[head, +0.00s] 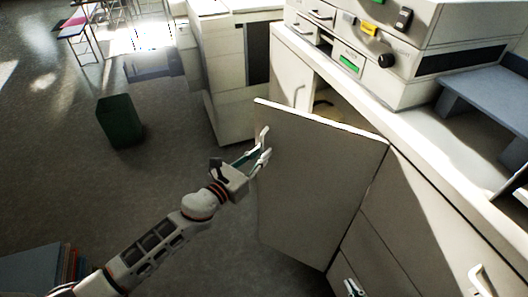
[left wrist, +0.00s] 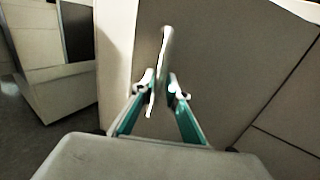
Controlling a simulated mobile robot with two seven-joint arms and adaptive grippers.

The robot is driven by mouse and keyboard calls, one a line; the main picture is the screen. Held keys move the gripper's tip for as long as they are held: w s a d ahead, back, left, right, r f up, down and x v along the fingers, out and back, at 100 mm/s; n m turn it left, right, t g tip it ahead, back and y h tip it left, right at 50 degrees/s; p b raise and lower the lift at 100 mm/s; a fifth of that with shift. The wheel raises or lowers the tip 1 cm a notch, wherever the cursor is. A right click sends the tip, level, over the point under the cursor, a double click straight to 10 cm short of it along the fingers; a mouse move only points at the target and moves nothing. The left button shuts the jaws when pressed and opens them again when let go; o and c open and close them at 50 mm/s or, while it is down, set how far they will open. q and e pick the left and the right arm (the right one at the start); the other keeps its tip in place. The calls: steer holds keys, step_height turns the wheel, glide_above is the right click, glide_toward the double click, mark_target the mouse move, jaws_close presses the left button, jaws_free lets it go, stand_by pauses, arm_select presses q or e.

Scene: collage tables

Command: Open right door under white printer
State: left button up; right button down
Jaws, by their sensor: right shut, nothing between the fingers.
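The white printer (head: 400,50) stands on the cabinet counter. The right door (head: 320,185) under it is swung out wide from its right-hand edge, and part of the cabinet interior (head: 330,100) shows behind it. My left gripper (head: 262,148) is at the door's free edge, by its handle. In the left wrist view the white handle (left wrist: 165,50) stands between the two fingertips, close to the left one, with a gap at the right one; the fingers are apart.
The left door (head: 292,75) beside the opening looks closed. A green bin (head: 120,121) stands on the floor at left. Another white cabinet (head: 228,95) stands behind. The floor left of the open door is clear. A drawer handle (head: 480,281) projects at lower right.

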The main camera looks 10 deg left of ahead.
arm_select(q)
steer(key=shift+s+a, duration=0.1)
stand_by(0.3)
steer(key=v, duration=0.8)
steer(key=shift+s+a, duration=0.15)
steer(key=shift+a, duration=0.25)
stand_by(0.4)
